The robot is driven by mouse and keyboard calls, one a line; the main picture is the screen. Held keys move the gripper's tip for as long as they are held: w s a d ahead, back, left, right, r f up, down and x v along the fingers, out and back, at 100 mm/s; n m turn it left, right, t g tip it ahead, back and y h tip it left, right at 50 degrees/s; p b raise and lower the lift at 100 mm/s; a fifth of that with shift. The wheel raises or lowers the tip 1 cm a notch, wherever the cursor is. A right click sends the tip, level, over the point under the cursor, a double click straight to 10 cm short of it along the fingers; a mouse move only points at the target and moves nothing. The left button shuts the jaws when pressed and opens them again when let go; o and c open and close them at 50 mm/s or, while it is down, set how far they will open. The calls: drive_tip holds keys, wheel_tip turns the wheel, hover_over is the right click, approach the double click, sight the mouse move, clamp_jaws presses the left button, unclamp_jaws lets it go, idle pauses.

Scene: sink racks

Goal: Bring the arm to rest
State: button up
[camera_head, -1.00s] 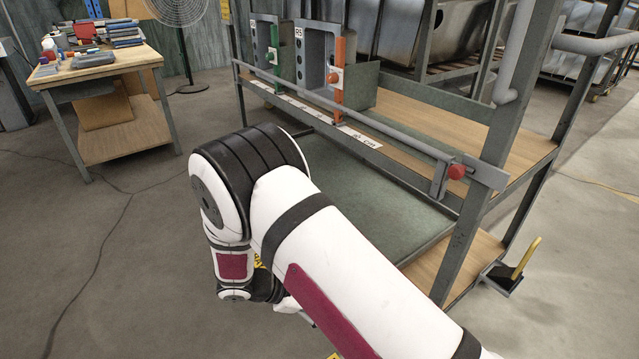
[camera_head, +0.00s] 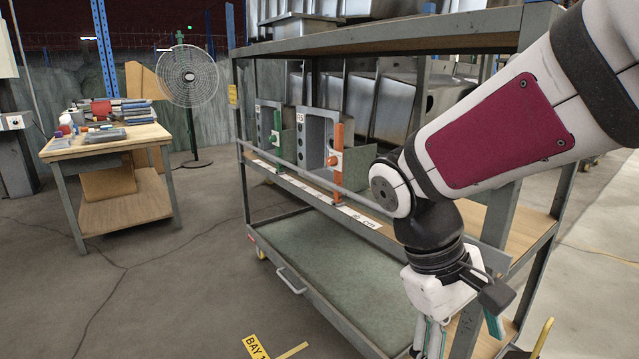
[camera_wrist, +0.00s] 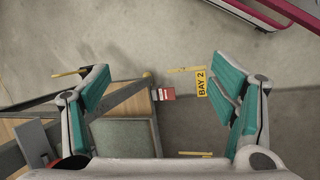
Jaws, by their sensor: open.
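My gripper (camera_head: 462,338) hangs below my wrist at the lower right of the head view, in front of the rack's right end. Its fingertips run to the bottom edge of that view. In the wrist view my gripper (camera_wrist: 165,105) has its two teal-padded fingers wide apart, with nothing between them but floor and a corner of the rack further below. My arm comes in from the upper right and bends down at the wrist.
A workbench (camera_head: 100,146) and a fan (camera_head: 187,76) stand at the left. The floor (camera_head: 150,290) at front left is clear.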

drive_tip(key=s+r+m+t+y, duration=0.25)
drive_tip(key=s+m+y, duration=0.2)
drive_tip(key=s, duration=1.35)
wheel_tip(320, 180, up, 34)
drive_tip(key=t+p, duration=0.3)
drive_tip(key=p, duration=2.9)
drive_tip(key=shift+w+d, duration=0.4)
